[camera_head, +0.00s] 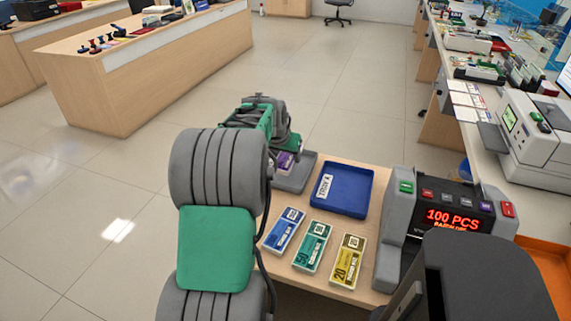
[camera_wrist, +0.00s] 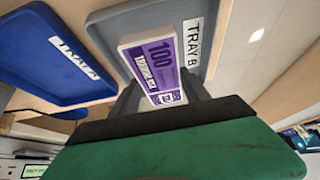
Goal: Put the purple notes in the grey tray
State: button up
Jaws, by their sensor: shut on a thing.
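The purple notes (camera_head: 284,162) are a banded bundle marked 100. They also show in the wrist view (camera_wrist: 158,65), between the grey fingers of my gripper (camera_wrist: 160,95), which is shut on them. The grey tray (camera_head: 308,167) is on the small wooden table, partly hidden behind my arm and gripper. In the wrist view the grey tray (camera_wrist: 108,42), labelled TRAY B, lies behind the notes. The notes overlap the tray in both views. I cannot tell whether they touch its floor.
A blue tray (camera_head: 346,190) labelled TRAY A stands right of the grey tray and looks empty. Blue notes (camera_head: 284,230), green notes (camera_head: 312,245) and yellow notes (camera_head: 346,261) lie in front. A counting machine (camera_head: 450,215) reading 100 PCS stands at the right.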

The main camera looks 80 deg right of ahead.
aim_at(285, 162)
jog(key=shift+w+d+f, duration=0.3)
jog(key=shift+d+f, duration=0.35)
jog(key=shift+f, duration=1.9)
jog(key=o, duration=1.6)
jog(key=shift+r, duration=0.45)
jog(key=v, duration=1.1)
jog(key=shift+w+a+r, duration=0.1)
jog(key=shift+a, duration=0.1)
jog(key=shift+w+a, duration=0.1)
jog(key=w+a+f+n+t+y, duration=0.15)
jog(key=w+a+n, duration=0.35)
jog(key=w+a, duration=0.75)
jog(key=w+a+n+t+y, duration=0.15)
jog(key=w+a+n, duration=0.25)
jog(key=w+a, duration=0.85)
jog(key=s+a+f+n+y, duration=0.1)
jog(key=s+a+n, duration=0.1)
jog(key=a, duration=0.8)
jog(key=s+a+f+n+y, duration=0.1)
jog(key=a+n, duration=0.4)
jog(key=a, duration=0.5)
jog(key=s+a+f+n+y, duration=0.1)
jog(key=s+a+f+n, duration=0.2)
jog(key=a, duration=0.8)
jog(key=shift+s, duration=0.45)
